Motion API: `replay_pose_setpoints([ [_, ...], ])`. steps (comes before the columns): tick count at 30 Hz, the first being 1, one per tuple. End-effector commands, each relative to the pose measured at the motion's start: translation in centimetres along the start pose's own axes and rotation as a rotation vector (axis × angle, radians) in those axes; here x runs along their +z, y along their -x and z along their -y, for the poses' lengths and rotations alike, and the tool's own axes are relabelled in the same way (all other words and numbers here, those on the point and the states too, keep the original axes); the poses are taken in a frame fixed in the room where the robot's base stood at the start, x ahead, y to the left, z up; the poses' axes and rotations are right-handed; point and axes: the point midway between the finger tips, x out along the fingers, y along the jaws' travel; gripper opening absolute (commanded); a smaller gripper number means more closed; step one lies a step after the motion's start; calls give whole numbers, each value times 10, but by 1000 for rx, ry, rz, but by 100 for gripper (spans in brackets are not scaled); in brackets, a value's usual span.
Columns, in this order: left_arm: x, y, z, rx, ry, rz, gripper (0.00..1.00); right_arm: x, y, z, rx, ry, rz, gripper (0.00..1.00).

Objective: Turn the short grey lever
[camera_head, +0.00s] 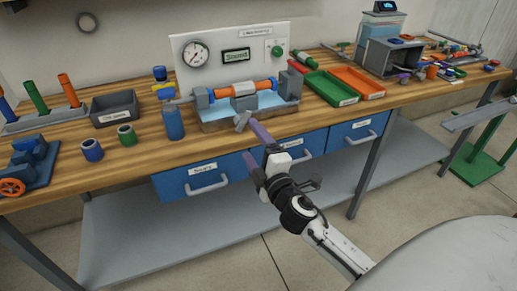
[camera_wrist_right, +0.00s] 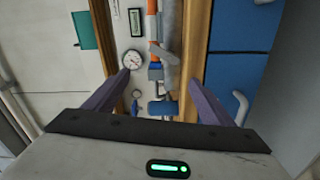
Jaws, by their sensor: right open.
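The gripper also shows in the wrist view (camera_wrist_right: 160,80). My left gripper is not in view.
A white panel with a gauge (camera_head: 195,54) stands behind the pipe. A blue bottle (camera_head: 173,123) stands left of the tray. Green (camera_head: 329,88) and orange (camera_head: 357,83) trays lie right. Blue drawers (camera_head: 205,178) with handles sit below the bench top (camera_head: 215,146).

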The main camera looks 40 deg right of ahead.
Motion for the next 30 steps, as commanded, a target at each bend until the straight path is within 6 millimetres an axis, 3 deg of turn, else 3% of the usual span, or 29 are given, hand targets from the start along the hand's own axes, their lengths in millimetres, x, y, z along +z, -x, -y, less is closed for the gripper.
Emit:
replay_pose_setpoints([
  [13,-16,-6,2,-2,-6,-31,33,2,28,-1,3,3,1,77],
  [30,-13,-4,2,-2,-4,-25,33,3,30,-2,4,4,2,77],
])
